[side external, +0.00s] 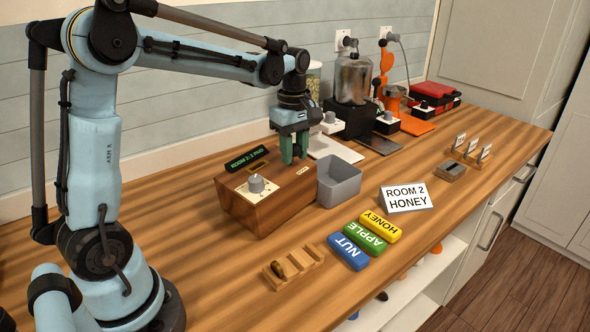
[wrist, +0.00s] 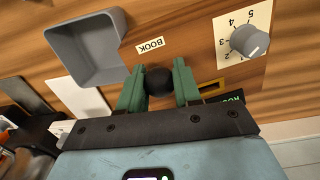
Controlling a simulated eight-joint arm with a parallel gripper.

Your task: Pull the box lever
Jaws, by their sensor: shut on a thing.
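The wooden box (side external: 262,210) stands on the counter in the side view, with a numbered dial (side external: 257,184) and a dark display with green letters (side external: 246,157) on it. My gripper (side external: 294,150) points down over the right end of the box. In the wrist view, the lever's round black knob (wrist: 158,83) sits between the two green fingers of my gripper (wrist: 157,76), which are shut on it. The lever's shaft is hidden, and the fingers hide the knob in the side view.
A grey open bin (side external: 339,183) stands right beside the box. A sign reading ROOM 2 HONEY (side external: 406,197) and blue, green and yellow labelled blocks (side external: 364,240) are in front. A wooden rack (side external: 294,268) lies nearer. Dispensers (side external: 353,80) stand along the wall.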

